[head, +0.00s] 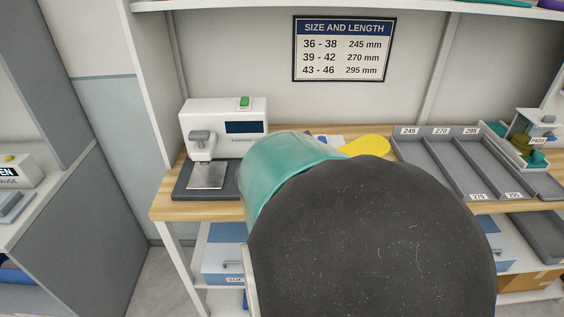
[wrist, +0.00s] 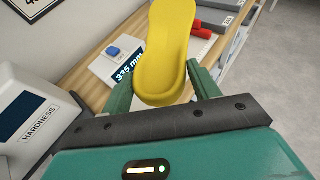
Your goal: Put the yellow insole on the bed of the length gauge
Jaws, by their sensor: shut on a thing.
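The yellow insole (wrist: 165,45) stands between the two green fingers of my gripper (wrist: 163,88) in the wrist view, which is shut on it. Part of the insole (head: 368,146) shows past my arm in the head view. The length gauge (wrist: 103,68) is beyond the insole in the wrist view, with a blue button and a display reading 335 mm. A red part (wrist: 201,27) shows to the insole's right. The insole hides much of the gauge, and its bed cannot be made out. My arm hides the gripper in the head view.
A white hardness tester (head: 225,128) stands at the left of the wooden bench (head: 180,209). Grey sorting trays (head: 450,165) marked 245, 270 and 295 lie to the right. A size chart (head: 343,48) hangs on the back wall.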

